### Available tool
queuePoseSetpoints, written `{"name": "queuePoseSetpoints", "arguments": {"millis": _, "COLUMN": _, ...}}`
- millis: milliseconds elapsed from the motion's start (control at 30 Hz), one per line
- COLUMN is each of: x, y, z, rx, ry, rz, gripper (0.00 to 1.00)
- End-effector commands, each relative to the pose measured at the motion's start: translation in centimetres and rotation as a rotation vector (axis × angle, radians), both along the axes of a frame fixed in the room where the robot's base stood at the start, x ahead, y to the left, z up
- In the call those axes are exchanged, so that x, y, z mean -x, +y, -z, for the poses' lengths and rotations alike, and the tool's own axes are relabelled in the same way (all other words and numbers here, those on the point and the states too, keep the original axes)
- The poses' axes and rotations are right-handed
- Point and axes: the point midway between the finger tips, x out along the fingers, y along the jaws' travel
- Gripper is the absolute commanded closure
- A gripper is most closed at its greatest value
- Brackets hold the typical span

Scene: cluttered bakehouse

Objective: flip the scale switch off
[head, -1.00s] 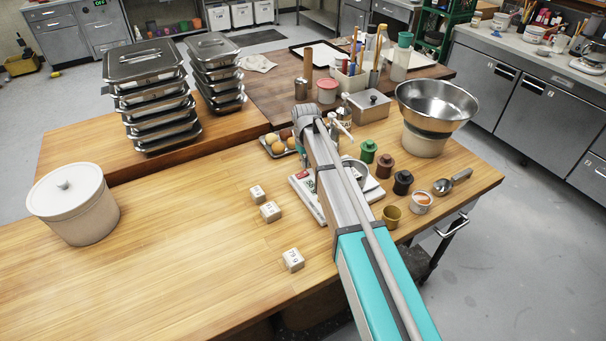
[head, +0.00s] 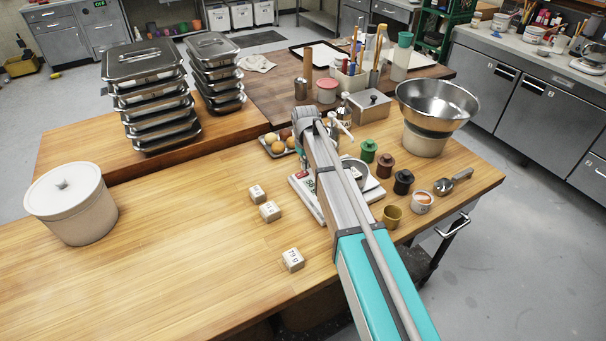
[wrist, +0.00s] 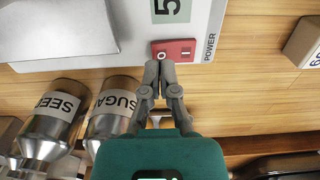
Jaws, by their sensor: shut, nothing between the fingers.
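The scale (head: 304,201) stands on the wooden table, partly hidden behind my arm in the head view. In the wrist view the scale (wrist: 130,40) fills the top left, with a green display and the word POWER at its edge. Its red rocker switch (wrist: 174,51) is marked O and I. My gripper (wrist: 159,66) is shut and empty, its fingertips at the near edge of the switch, close to the O half. I cannot tell whether they touch it or which way the switch is tipped. In the head view my gripper is hidden behind my arm.
Two metal-topped shakers (wrist: 115,105) labelled SUGA and SEEI stand left of my gripper in the wrist view. White number blocks (head: 270,211) sit left of the scale. Small coloured pots (head: 385,166) stand to its right.

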Motion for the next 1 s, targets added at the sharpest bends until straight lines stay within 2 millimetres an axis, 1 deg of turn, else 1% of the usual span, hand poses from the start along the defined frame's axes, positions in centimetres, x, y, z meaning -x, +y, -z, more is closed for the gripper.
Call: {"name": "queuePoseSetpoints", "arguments": {"millis": 1000, "x": 0.0, "y": 0.1, "z": 1.1, "rx": 0.0, "ry": 0.0, "rz": -0.001, "gripper": 1.0}}
